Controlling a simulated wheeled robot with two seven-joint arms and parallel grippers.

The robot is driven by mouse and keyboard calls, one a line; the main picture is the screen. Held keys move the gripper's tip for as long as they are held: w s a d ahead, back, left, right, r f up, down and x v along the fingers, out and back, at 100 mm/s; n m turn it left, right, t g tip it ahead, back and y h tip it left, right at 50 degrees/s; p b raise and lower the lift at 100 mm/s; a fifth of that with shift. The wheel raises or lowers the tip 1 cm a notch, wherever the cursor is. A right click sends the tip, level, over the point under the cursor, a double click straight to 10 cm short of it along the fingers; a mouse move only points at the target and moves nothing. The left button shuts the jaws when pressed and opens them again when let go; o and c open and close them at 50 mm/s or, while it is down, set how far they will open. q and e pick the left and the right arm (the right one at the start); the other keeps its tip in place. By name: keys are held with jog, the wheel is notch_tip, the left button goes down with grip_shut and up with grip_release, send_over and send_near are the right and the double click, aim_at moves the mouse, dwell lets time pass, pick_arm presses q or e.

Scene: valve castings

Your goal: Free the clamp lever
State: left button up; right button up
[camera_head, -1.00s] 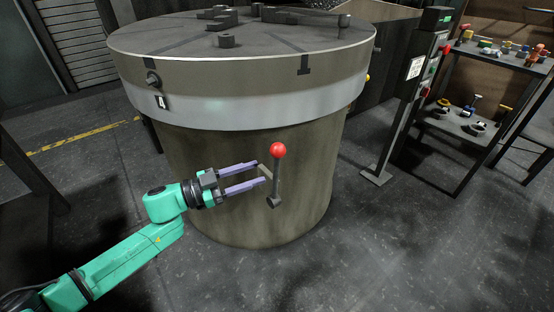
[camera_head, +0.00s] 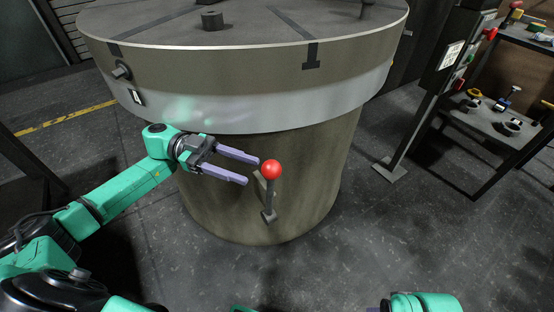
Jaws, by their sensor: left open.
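The clamp lever (camera_head: 269,194) stands nearly upright on the side of the round drum. It has a dark shaft and a red ball knob (camera_head: 271,169), with its pivot low on the drum wall. My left gripper (camera_head: 252,171) is open and empty. Its two purple fingers point right toward the knob, and their tips are just left of it in the picture. I cannot tell the gap in depth. Of my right gripper (camera_head: 373,309), only a purple sliver shows at the bottom edge, so its jaws are not visible.
The drum's wide round table top (camera_head: 245,28) overhangs above the lever, with a pale band (camera_head: 230,117) below its rim. A control post (camera_head: 425,110) stands to the right, beside a shelf (camera_head: 490,125) of valve parts. The floor at the lower right is clear.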

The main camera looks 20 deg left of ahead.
aim_at(270, 197)
pick_arm(q)
jog(key=d, duration=0.4)
jog(key=s+d, duration=0.1)
jog(key=d, duration=0.2)
grip_shut()
dwell(1.1)
